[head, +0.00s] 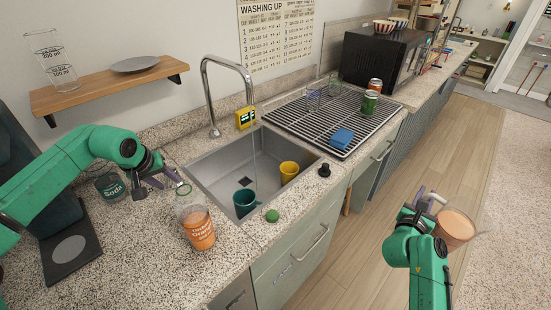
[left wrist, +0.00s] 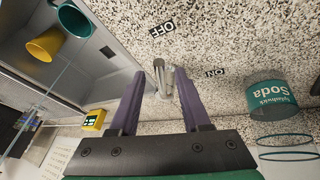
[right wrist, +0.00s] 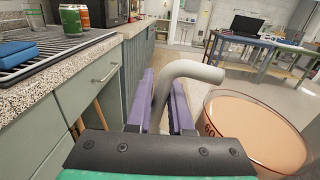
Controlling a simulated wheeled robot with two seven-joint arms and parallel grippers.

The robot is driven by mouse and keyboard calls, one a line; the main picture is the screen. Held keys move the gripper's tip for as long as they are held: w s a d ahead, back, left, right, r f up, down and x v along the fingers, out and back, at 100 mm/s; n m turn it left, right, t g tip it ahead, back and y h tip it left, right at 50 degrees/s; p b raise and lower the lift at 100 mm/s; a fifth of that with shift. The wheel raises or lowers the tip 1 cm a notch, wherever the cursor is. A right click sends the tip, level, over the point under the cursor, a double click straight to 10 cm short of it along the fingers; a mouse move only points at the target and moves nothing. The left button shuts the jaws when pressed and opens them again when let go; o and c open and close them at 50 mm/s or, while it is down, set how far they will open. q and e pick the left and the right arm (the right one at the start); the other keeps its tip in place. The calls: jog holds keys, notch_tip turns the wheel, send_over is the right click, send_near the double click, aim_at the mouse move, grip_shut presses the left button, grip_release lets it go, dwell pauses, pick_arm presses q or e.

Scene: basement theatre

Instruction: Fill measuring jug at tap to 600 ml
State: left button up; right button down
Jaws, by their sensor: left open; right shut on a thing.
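The measuring jug (head: 457,228), clear with orange-brown liquid in it, hangs over the floor right of the counter. My right gripper (head: 428,203) is shut on its pale curved handle (right wrist: 190,72); part of a number shows on the jug (right wrist: 250,130) in the right wrist view. The tap (head: 207,85) arches over the sink (head: 215,165); a thin pale line, apparently water, hangs below its spout. My left gripper (head: 164,178) is open beside the tap's lever (head: 183,188). In the left wrist view the lever (left wrist: 162,78) stands between the fingers, with OFF and ON labels nearby.
A teal cup (head: 245,202) and a yellow cup (head: 289,171) stand in the sink. An orange-labelled container (head: 199,232) and a Soda container (head: 111,187) stand near my left arm. A drying rack (head: 300,117) holds a blue sponge (head: 341,138), cans and glasses.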

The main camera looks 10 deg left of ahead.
pick_arm(q)
jog(key=shift+f, duration=0.1)
grip_shut()
dwell(1.4)
